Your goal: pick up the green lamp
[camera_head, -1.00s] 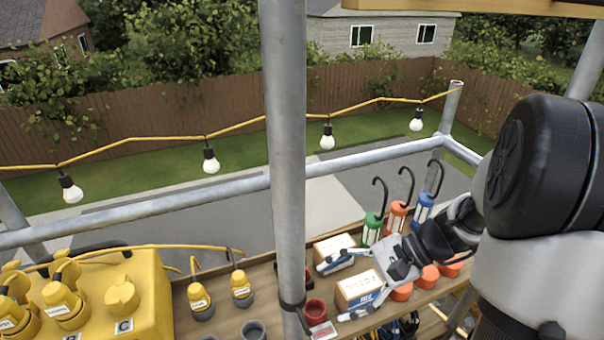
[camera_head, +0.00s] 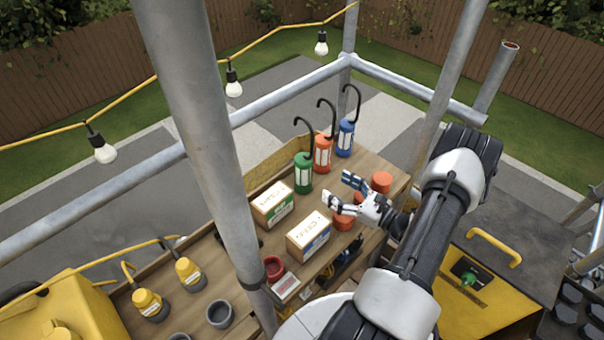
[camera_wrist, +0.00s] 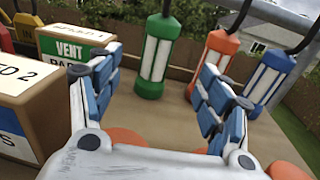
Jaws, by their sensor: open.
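The green lamp (camera_head: 303,173) stands upright on the wooden shelf, with a black hook on top and a white panel. In the wrist view the green lamp (camera_wrist: 156,62) stands ahead, between the two fingers but beyond their tips. My gripper (camera_head: 345,193) is open and empty, in front of the lamps and apart from the green one. In the wrist view the blue-padded fingers of my gripper (camera_wrist: 160,70) are spread wide. The green lamp's hook is cut off at the top of the wrist view.
An orange lamp (camera_head: 323,154) and a blue lamp (camera_head: 345,138) stand right of the green one. Two labelled boxes (camera_head: 273,204) (camera_head: 309,236) stand to its left and front. Orange round pieces (camera_head: 381,181) lie near my gripper. A scaffold pole (camera_head: 205,140) rises at left.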

